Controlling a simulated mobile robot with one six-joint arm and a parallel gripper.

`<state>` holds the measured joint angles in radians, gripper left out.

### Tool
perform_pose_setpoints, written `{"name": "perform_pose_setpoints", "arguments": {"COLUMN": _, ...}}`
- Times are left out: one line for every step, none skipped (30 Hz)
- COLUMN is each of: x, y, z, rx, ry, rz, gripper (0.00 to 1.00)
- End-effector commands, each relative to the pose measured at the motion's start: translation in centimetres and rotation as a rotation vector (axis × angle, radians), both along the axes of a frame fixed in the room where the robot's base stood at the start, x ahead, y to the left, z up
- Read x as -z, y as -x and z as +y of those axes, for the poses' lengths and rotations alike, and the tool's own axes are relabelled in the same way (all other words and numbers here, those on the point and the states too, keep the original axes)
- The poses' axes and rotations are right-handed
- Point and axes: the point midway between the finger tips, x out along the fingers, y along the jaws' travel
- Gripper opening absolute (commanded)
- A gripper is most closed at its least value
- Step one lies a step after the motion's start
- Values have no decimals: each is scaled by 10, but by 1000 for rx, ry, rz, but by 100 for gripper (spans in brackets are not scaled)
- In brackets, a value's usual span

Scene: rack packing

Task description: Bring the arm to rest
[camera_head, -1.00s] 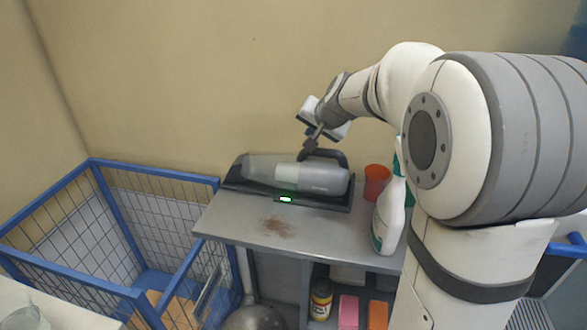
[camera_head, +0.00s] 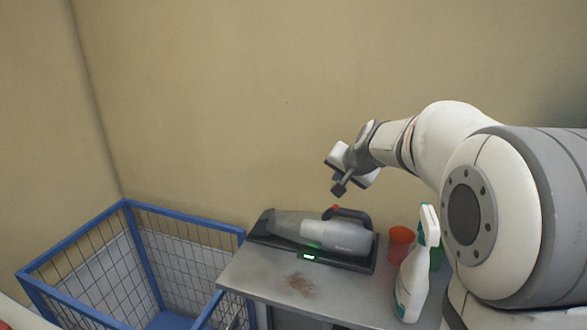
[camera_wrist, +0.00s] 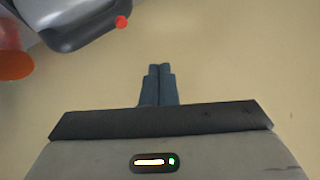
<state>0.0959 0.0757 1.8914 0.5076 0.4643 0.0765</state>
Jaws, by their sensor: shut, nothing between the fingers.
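My gripper (camera_head: 338,189) is shut and empty. In the head view it hangs in the air above the handheld vacuum (camera_head: 345,237), with a gap between them. The grey vacuum lies in its black dock (camera_head: 358,263), which shows a green light, on the grey table. In the wrist view my shut fingers (camera_wrist: 158,70) point at the bare beige wall, and the vacuum's dark handle (camera_wrist: 85,35) with a red button shows at the upper left.
An orange-red cup (camera_head: 400,243) and a white spray bottle (camera_head: 412,280) stand on the table (camera_head: 262,281) right of the vacuum, near my arm. A brown stain (camera_head: 299,284) marks the tabletop. A blue wire cage (camera_head: 125,204) stands at left.

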Motion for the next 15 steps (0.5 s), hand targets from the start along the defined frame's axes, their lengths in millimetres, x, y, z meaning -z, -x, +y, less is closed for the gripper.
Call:
{"name": "perform_pose_setpoints", "arguments": {"x": 2, "y": 15, "z": 4, "rx": -23, "ry": 15, "rz": 19, "gripper": 0}}
{"name": "perform_pose_setpoints", "arguments": {"x": 3, "y": 25, "z": 7, "rx": -41, "ry": 29, "rz": 32, "gripper": 0}}
{"name": "perform_pose_setpoints", "arguments": {"x": 6, "y": 42, "z": 10, "rx": -68, "ry": 50, "rz": 56, "gripper": 0}}
{"name": "perform_pose_setpoints", "arguments": {"x": 10, "y": 56, "z": 13, "rx": -93, "ry": 70, "rz": 77, "gripper": 0}}
{"name": "perform_pose_setpoints", "arguments": {"x": 13, "y": 73, "z": 16, "rx": -119, "ry": 90, "rz": 101, "gripper": 0}}
{"name": "perform_pose_setpoints", "arguments": {"x": 19, "y": 96, "z": 19, "rx": -156, "ry": 121, "rz": 134, "gripper": 0}}
{"name": "perform_pose_setpoints", "arguments": {"x": 24, "y": 114, "z": 20, "rx": -184, "ry": 144, "rz": 161, "gripper": 0}}
{"name": "perform_pose_setpoints", "arguments": {"x": 30, "y": 133, "z": 22, "rx": -211, "ry": 168, "rz": 187, "gripper": 0}}
{"name": "perform_pose_setpoints", "arguments": {"x": 37, "y": 157, "z": 23, "rx": -247, "ry": 199, "rz": 224, "gripper": 0}}
{"name": "perform_pose_setpoints", "arguments": {"x": 42, "y": 175, "z": 23, "rx": -273, "ry": 223, "rz": 250, "gripper": 0}}
{"name": "perform_pose_setpoints", "arguments": {"x": 48, "y": 192, "z": 23, "rx": -297, "ry": 246, "rz": 277, "gripper": 0}}
{"name": "perform_pose_setpoints", "arguments": {"x": 56, "y": 214, "z": 22, "rx": -329, "ry": 277, "rz": 312, "gripper": 0}}
{"name": "perform_pose_setpoints", "arguments": {"x": 61, "y": 230, "z": 21, "rx": -350, "ry": 298, "rz": 336, "gripper": 0}}
{"name": "perform_pose_setpoints", "arguments": {"x": 66, "y": 244, "z": 20, "rx": -370, "ry": 317, "rz": 358, "gripper": 0}}
{"name": "perform_pose_setpoints", "arguments": {"x": 73, "y": 262, "z": 18, "rx": -392, "ry": 341, "rz": 387, "gripper": 0}}
